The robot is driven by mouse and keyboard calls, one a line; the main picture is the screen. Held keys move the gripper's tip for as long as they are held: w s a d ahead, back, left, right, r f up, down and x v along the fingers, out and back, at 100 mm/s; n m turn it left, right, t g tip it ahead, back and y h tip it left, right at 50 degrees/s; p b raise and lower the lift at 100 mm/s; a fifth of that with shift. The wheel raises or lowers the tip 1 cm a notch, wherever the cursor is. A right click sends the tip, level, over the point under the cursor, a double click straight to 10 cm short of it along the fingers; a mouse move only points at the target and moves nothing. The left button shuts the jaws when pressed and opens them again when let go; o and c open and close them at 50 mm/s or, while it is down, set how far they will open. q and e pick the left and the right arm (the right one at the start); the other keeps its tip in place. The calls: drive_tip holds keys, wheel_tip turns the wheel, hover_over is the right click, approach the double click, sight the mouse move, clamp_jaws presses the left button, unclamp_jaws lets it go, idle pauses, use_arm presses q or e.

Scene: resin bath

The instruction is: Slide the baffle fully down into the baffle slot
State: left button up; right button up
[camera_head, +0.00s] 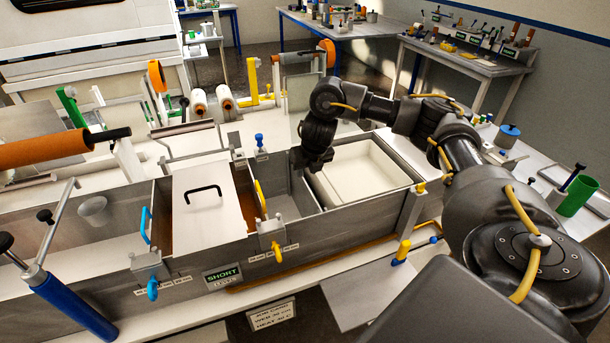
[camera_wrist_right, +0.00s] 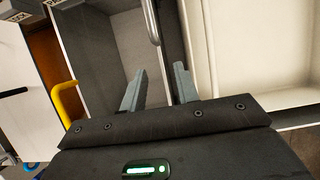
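My right gripper (camera_head: 313,167) reaches down over the long metal bath, at the wall between an empty grey compartment and a white-lined one. In the right wrist view its two fingers (camera_wrist_right: 160,72) are apart with nothing between them. A grey bar handle (camera_wrist_right: 152,22) stands just beyond the fingertips, by that wall; in the head view my gripper hides it. A yellow-handled divider (camera_head: 260,199) and a blue-handled one (camera_head: 145,226) stand farther left in the bath. I cannot tell which part is the baffle, and its slot is not clearly visible. My left gripper is out of view.
A pale lid with a black handle (camera_head: 203,193) covers part of the bath, left of the yellow handle. The white-lined compartment (camera_head: 391,189) is right of my gripper. Yellow and blue hooks hang on the front wall. Rollers and a blue cylinder (camera_head: 72,308) crowd the left.

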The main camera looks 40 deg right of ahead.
drive_tip(key=shift+v, duration=1.3)
